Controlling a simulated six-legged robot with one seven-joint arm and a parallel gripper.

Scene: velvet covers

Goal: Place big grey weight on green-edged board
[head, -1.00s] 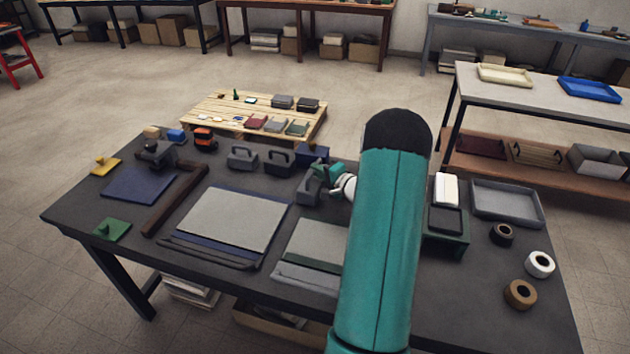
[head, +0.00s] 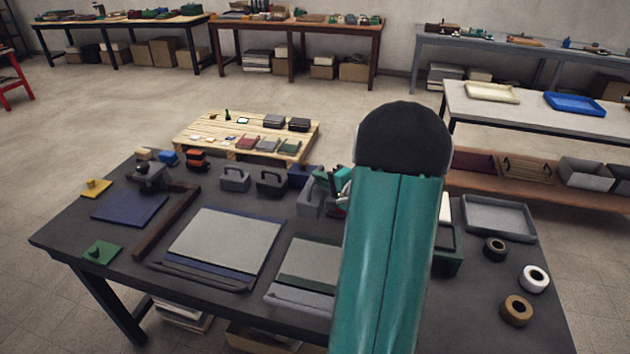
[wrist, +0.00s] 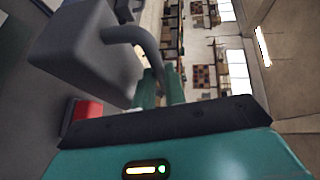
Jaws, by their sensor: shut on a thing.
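The big grey weight (head: 308,204), a block with an arched handle, is at the far side of the dark table, right of two similar weights. In the wrist view the weight (wrist: 80,50) fills the upper left. My gripper (wrist: 160,88) is shut on its handle; in the head view my gripper (head: 330,182) is partly hidden by my arm. I cannot tell whether the weight's base touches the table. The green-edged board (head: 318,252), pale grey with a dark green strip, lies nearer the front; my arm hides its right side.
Two grey weights (head: 235,179) and (head: 271,183) stand left of the held one. A blue-edged board (head: 222,240) lies left of the green-edged one. A brown bar (head: 165,222), a grey tray (head: 498,217) and tape rolls (head: 516,310) are also on the table.

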